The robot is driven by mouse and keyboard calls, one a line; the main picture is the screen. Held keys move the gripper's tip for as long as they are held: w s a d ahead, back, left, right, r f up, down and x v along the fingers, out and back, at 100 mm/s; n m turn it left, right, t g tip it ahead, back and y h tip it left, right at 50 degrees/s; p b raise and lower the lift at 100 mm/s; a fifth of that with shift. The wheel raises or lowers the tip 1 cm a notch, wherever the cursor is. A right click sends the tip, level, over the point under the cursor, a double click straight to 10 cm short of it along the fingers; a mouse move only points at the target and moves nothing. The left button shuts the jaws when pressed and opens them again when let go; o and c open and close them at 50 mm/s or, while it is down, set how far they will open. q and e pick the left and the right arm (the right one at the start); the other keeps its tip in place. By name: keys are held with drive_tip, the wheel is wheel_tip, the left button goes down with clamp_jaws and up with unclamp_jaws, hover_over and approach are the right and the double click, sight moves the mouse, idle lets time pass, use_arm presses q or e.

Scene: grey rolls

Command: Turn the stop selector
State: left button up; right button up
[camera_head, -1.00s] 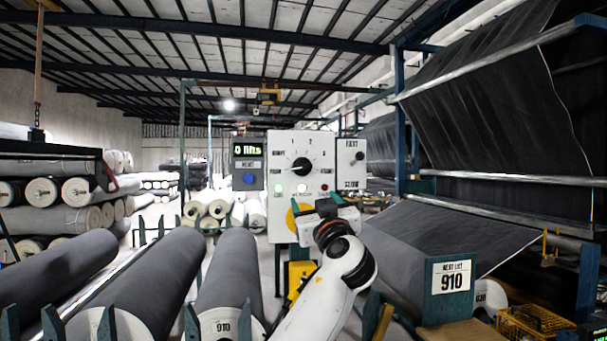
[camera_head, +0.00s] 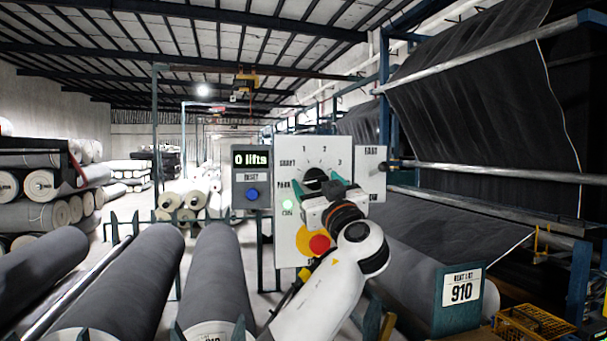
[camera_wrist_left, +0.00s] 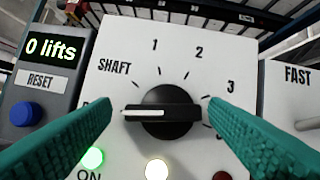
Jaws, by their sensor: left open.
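The stop selector is a round black knob (camera_head: 316,176) on a white panel (camera_head: 287,233). In the left wrist view the knob (camera_wrist_left: 168,112) has a white pointer line aimed left, toward a label mostly hidden by a finger. SHAFT, 1, 2 and 3 are printed around it. My left gripper (camera_head: 328,192) is at the panel, covering the knob's lower right in the head view. In the left wrist view its green fingers are open, one on each side of the knob; I cannot tell whether they touch it. My right gripper is not in view.
A red button (camera_head: 319,244) on a yellow disc sits just below my gripper. A grey counter box (camera_head: 252,177) reads 0 lifts and has a blue reset button (camera_head: 252,194). A FAST plate (camera_head: 370,172) adjoins the panel's right. Grey rolls (camera_head: 120,280) lie at lower left.

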use_arm(q)
drive_tip(key=shift+w+a+r, duration=0.1)
drive_tip(key=shift+w+r, duration=0.05)
drive_tip(key=shift+w, duration=0.15)
drive_tip(key=shift+s+d, duration=0.15)
drive_tip(key=shift+d, duration=0.05)
drive_tip(key=shift+r, duration=0.1)
drive_tip(key=shift+c, duration=1.4)
drive_tip(key=c, duration=0.7)
drive_tip(key=shift+o, duration=0.2)
drive_tip(key=shift+a, duration=0.1)
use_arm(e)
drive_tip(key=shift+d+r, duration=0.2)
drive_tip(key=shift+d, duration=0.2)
